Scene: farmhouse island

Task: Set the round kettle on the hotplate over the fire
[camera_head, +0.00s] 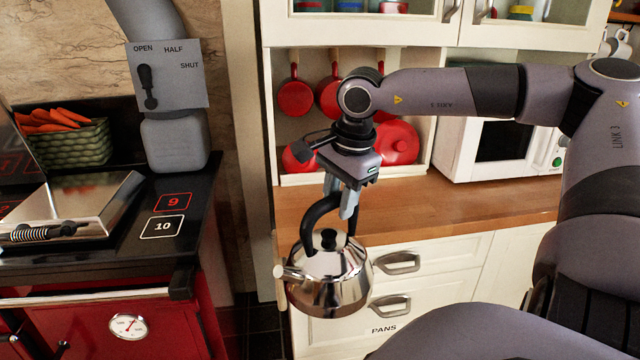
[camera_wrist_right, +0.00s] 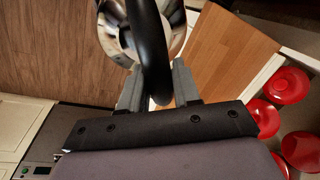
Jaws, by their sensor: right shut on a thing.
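The round kettle (camera_head: 332,277) is shiny steel with a black handle and a black lid knob. My right gripper (camera_head: 346,205) is shut on the kettle's black handle and holds it in the air in front of the drawers. In the right wrist view the handle (camera_wrist_right: 148,45) passes between the fingers (camera_wrist_right: 158,88), with part of the steel body (camera_wrist_right: 112,30) behind it. The red range stove (camera_head: 115,325) stands at the left. On its black top is a shiny steel lid (camera_head: 85,205) with a coiled handle; any hotplate under it is hidden. My left gripper is not in view.
A flue with an OPEN, HALF, SHUT plate (camera_head: 168,75) rises behind the stove. A green basket of carrots (camera_head: 65,145) sits at its back. Red pans (camera_head: 295,97), a wooden counter (camera_head: 470,205) and a white microwave (camera_head: 500,150) are at the right. A floor gap separates stove and drawers.

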